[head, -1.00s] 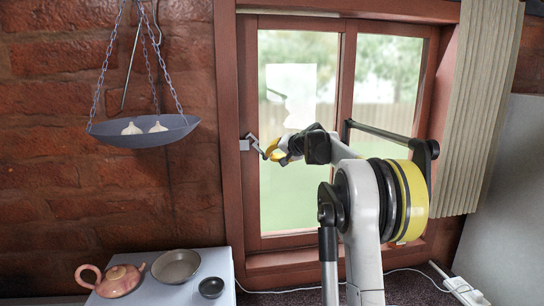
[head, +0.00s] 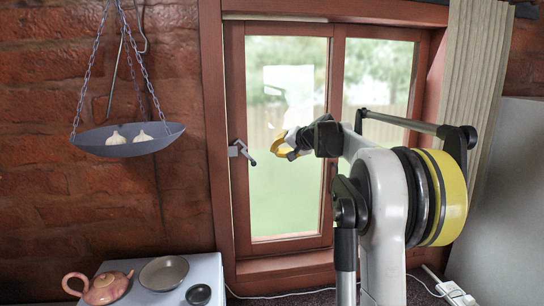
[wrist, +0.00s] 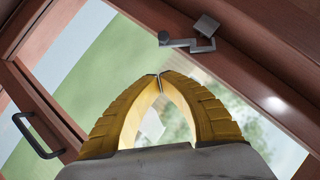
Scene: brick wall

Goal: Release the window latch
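The window latch (head: 240,150) is a small grey metal piece on the left side of the red-brown window frame (head: 215,130). Its arm slants down and right over the edge of the left sash. In the wrist view the latch (wrist: 190,40) sits at the upper right, its arm pointing left across the frame edge to a small knob. My gripper (head: 275,147) is right of the latch, apart from it, in front of the left pane. In the wrist view the yellow fingers of my gripper (wrist: 160,76) meet at the tips with nothing between them.
A hanging scale pan (head: 130,140) with two white bulbs is at left. A white table (head: 215,270) holds a teapot (head: 100,287) and bowls. A curtain (head: 470,90) hangs at right. A black handle (wrist: 38,135) shows in the wrist view.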

